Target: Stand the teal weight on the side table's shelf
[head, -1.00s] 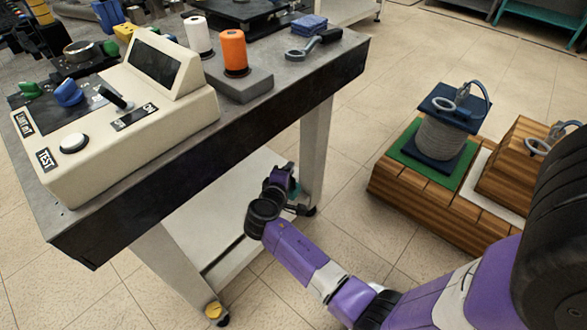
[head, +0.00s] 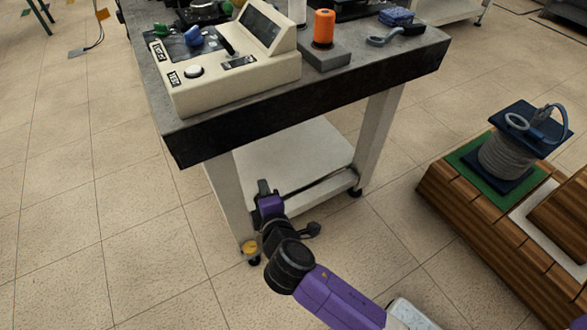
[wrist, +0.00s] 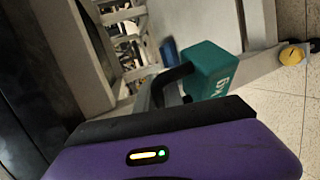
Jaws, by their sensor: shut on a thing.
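The teal weight (wrist: 213,70) shows in the wrist view as a teal block with pale "kg" lettering and a black handle. My gripper (wrist: 172,85) is shut on it. In the head view my gripper (head: 265,190) is low, by the front left leg of the side table, near the level of its shelf; the weight is hidden there. The side table (head: 300,115) has a dark top and pale legs. Its pale lower shelf (head: 300,155) shows bare in the head view. I cannot tell whether the weight touches the shelf or leg.
A wooden platform with a coil (head: 505,155) stands at the right.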

